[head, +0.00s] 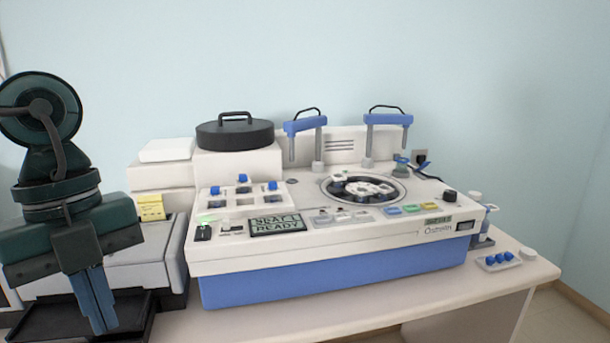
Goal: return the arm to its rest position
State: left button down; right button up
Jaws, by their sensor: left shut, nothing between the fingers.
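My left arm comes in at the left of the head view, dark green. My left gripper (103,327) points down with its blue fingers together, shut and empty. It is in front of the grey printer-like device, left of the staining machine (330,277) and apart from it. The machine is white with a blue base, and its round carousel (363,189) is uncovered. My right gripper is not in view.
A black round lid (235,134) with a handle rests on the machine's back left. Two blue-topped arms (305,124) stand behind the carousel. A small tray with blue caps (498,261) and a bottle (476,225) stand at the right. The table front (440,285) is clear.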

pick_arm(q)
jog(key=w+a+f+n+t+h, duration=0.45)
jog(key=w+f+t+h, duration=0.3)
jog(key=h, duration=0.45)
jog(key=a+f+n+t+y, duration=0.4)
jog(key=f+n+t, duration=0.4)
jog(key=f+n, duration=0.45)
jog(key=s+d+f+n+y, duration=0.2)
jog(key=f+y, duration=0.1)
jog(key=f, duration=0.4)
jog(key=s+d+f+n+y, duration=0.2)
jog(key=s+f+n, duration=0.1)
jog(key=f, duration=0.4)
jog(key=s+d+f+n+g, duration=0.2)
jog(key=s+d+f, duration=0.4)
jog(key=d, duration=0.5)
jog(key=shift+f+g+y+p, duration=0.3)
jog(key=shift+g+y+p, duration=0.15)
jog(key=shift+g, duration=0.3)
pick_arm(e)
jog(key=shift+s+d+f+h, duration=0.2)
jog(key=shift+d+f, duration=0.15)
jog(key=shift+f, duration=0.15)
jog(key=shift+s+d+f+h, duration=0.1)
jog(key=shift+d+f+h, duration=0.1)
jog(key=shift+d+f, duration=0.25)
